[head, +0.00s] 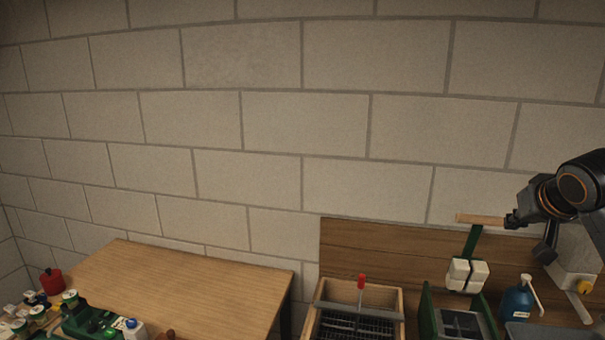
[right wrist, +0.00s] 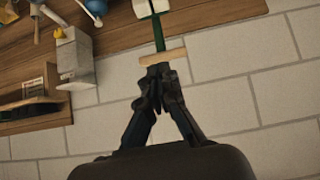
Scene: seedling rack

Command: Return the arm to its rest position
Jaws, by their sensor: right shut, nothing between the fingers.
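My right arm comes in from the right edge of the head view. My right gripper (head: 512,220) is shut and empty, up in front of the wall. In the right wrist view, my right gripper (right wrist: 158,70) has its fingertips together, with nothing seen between them. The fingertips appear close to a wooden crossbar (head: 480,219) on a green upright; the crossbar also shows in the right wrist view (right wrist: 162,57). I cannot tell whether they touch it. My left gripper is not in view.
Below are a wooden crate (head: 397,318) with a dark grid, white blocks (head: 457,277) on the green upright, a blue pump bottle (head: 516,303) and a grey block-like fixture (head: 572,277). A wooden table (head: 190,285) stands left, mostly clear. Open air lies before the block wall (head: 300,120).

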